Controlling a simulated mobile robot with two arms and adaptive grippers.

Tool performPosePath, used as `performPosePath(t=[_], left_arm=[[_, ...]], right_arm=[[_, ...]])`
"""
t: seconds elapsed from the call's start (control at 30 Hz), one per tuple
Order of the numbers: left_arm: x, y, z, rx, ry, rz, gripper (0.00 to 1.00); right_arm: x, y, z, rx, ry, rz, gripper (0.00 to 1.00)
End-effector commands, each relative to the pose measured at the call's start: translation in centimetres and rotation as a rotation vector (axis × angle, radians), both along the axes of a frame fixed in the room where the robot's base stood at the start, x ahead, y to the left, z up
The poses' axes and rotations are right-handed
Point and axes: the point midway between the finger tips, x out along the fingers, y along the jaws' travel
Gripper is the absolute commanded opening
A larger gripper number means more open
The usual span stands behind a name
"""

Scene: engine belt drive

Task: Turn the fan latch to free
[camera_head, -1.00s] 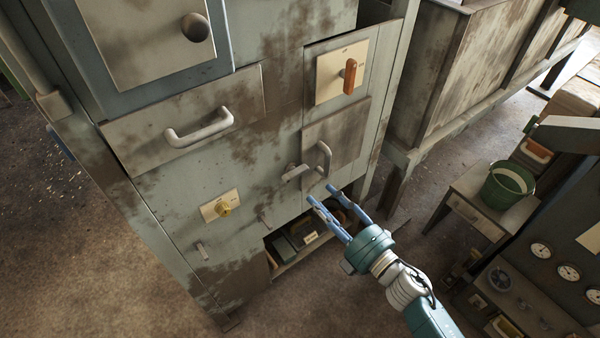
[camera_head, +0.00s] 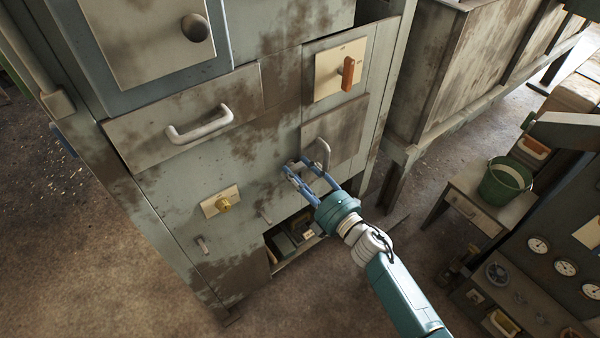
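The worn grey-green cabinet (camera_head: 240,165) has a small lower-right door (camera_head: 345,130) with a curved grey handle (camera_head: 323,153). A small grey latch lever sits just left of that handle; it is now mostly hidden behind my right gripper, so its angle cannot be read. My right gripper (camera_head: 297,166) has its blue fingers apart, with the tips at the latch lever's place. Whether they touch it cannot be told. No label naming the fan latch is readable. My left gripper is not in view.
An orange lever (camera_head: 348,74) on a cream plate is above the small door. An open shelf (camera_head: 290,262) lies below. A green bucket (camera_head: 505,182) stands on a side table at right.

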Motion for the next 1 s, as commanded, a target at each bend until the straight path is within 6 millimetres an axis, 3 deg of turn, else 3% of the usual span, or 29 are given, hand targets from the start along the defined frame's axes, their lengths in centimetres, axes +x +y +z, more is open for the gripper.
performPosePath(t=[0.03, 0.2, 0.67, 1.0], left_arm=[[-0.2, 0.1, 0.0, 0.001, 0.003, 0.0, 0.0], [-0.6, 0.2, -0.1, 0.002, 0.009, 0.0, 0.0], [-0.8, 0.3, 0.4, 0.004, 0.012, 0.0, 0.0], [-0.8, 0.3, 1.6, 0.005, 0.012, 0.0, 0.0]], right_arm=[[0.0, 0.0, 0.0, 0.0, 0.0, 0.0, 0.33], [0.0, 0.0, 0.0, 0.0, 0.0, 0.0, 0.0], [0.0, -0.1, 0.1, 0.062, 0.047, -0.001, 0.0], [0.1, -0.2, 0.1, 0.279, 0.206, -0.001, 0.0]])
